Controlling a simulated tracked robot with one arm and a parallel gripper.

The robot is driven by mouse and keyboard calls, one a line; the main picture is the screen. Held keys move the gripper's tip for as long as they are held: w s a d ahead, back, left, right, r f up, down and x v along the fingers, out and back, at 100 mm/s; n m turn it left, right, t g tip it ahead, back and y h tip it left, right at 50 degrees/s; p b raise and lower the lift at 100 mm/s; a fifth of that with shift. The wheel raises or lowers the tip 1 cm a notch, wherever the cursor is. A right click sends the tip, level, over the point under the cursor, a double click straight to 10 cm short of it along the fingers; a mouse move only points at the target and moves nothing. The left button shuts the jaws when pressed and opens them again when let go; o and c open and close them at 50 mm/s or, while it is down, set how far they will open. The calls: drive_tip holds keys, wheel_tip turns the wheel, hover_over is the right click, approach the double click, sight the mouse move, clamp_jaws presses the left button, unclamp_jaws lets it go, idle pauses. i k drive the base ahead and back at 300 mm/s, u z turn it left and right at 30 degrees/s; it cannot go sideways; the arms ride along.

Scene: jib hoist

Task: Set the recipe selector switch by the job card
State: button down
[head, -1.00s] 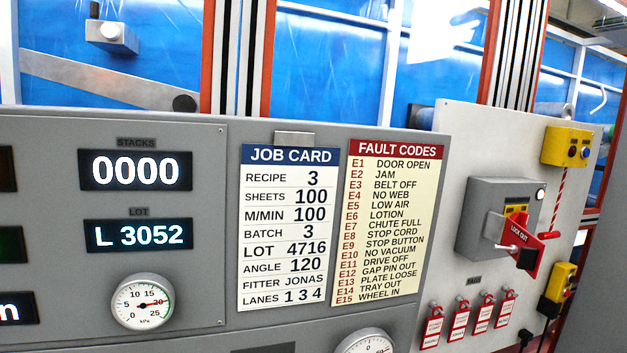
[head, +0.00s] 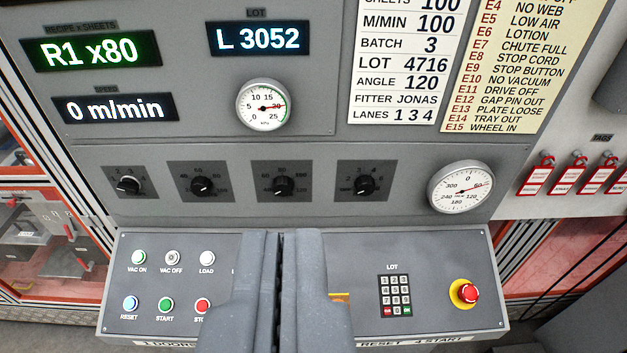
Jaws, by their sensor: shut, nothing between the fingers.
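Several black rotary switches sit in a row on the grey panel. The leftmost (head: 127,185) has a short number scale and a pale pointer toward the left; its name is not readable, so I cannot tell for sure that it is the recipe selector. The green display (head: 92,51) reads R1 x80. The job card (head: 402,70) is cut off at the top, its recipe line out of view; a second ago that line read 3. My gripper (head: 274,240) is shut and empty, in front of the lower button console, below the switches and touching none.
The sloping console (head: 225,335) carries buttons, a keypad (head: 395,296) and a red emergency stop (head: 466,292). Dial gauges (head: 263,104) sit above and right of the switches. Red lockout tags (head: 570,175) hang at right. Space before the switches looks clear.

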sight(128, 185)
drive_tip(key=z, duration=0.6)
drive_tip(key=k, duration=1)
drive_tip(key=u, duration=0.65)
drive_tip(key=i, duration=1)
drive_tip(key=z, duration=0.05)
